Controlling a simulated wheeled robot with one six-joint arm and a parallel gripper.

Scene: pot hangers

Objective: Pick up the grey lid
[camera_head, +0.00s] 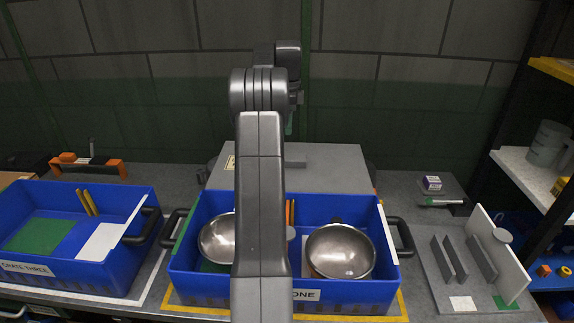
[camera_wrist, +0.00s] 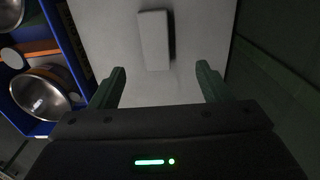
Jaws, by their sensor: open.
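In the head view my arm mostly hides the gripper.
The middle blue crate (camera_head: 350,293), labelled ONE, holds two metal bowls (camera_head: 340,251). The blue crate labelled CRATE THREE (camera_head: 95,275) stands left. A grey rack with upright slats (camera_head: 480,257) and shelves (camera_head: 530,175) are at right. A wall (camera_head: 410,90) stands close behind.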

